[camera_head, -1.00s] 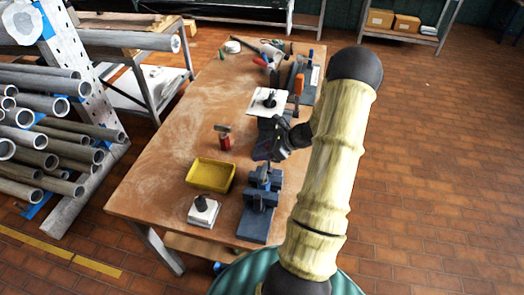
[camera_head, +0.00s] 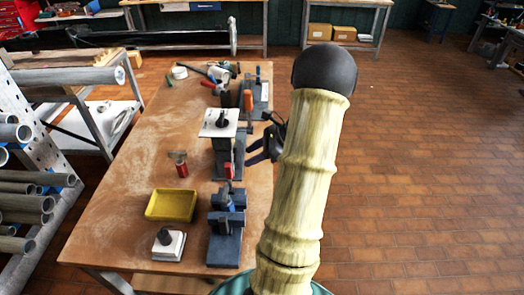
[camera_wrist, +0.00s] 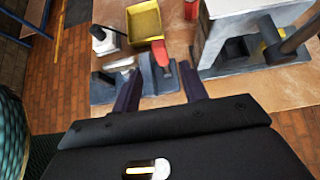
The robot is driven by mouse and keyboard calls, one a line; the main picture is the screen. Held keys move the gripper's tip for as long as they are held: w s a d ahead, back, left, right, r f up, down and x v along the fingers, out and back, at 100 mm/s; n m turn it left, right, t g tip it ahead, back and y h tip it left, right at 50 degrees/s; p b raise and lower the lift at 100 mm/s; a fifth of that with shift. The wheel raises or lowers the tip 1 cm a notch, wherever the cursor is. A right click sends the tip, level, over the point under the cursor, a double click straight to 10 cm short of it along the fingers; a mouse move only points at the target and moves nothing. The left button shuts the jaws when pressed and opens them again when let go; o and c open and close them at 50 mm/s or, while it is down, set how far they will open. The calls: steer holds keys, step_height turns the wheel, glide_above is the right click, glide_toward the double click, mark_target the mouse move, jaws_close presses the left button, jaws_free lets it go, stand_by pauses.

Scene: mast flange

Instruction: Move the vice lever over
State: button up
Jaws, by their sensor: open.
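The blue-grey vice (camera_head: 226,228) stands at the near right edge of the wooden table. Its lever has a red grip (camera_head: 229,171) and stands up from the vice in the head view. The grip also shows in the wrist view (camera_wrist: 160,53), in line with the gap between my fingers. My gripper (camera_head: 251,154) is open and empty, to the right of and beyond the lever, by the table's right edge. Its two dark fingers (camera_wrist: 160,70) are apart in the wrist view. I see no contact with the lever.
A grey stand with a white plate (camera_head: 209,128) rises just left of my gripper. A yellow tray (camera_head: 171,205), a white block with a dark knob (camera_head: 168,247) and a red can (camera_head: 182,169) stand left of the vice. Floor right of the table is clear.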

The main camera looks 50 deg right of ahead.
steer(key=shift+v, duration=1.75)
steer(key=s+a+n+g+h, duration=0.2)
steer(key=a+n+h, duration=0.1)
steer(key=a+n, duration=1)
steer(key=s+a+n+g+h, duration=0.2)
steer(key=a+n+g+h, duration=0.1)
steer(key=a+n, duration=1.1)
steer(key=a+h, duration=0.1)
steer(key=a, duration=0.3)
steer(key=shift+a+n, duration=0.25)
steer(key=shift+n, duration=0.05)
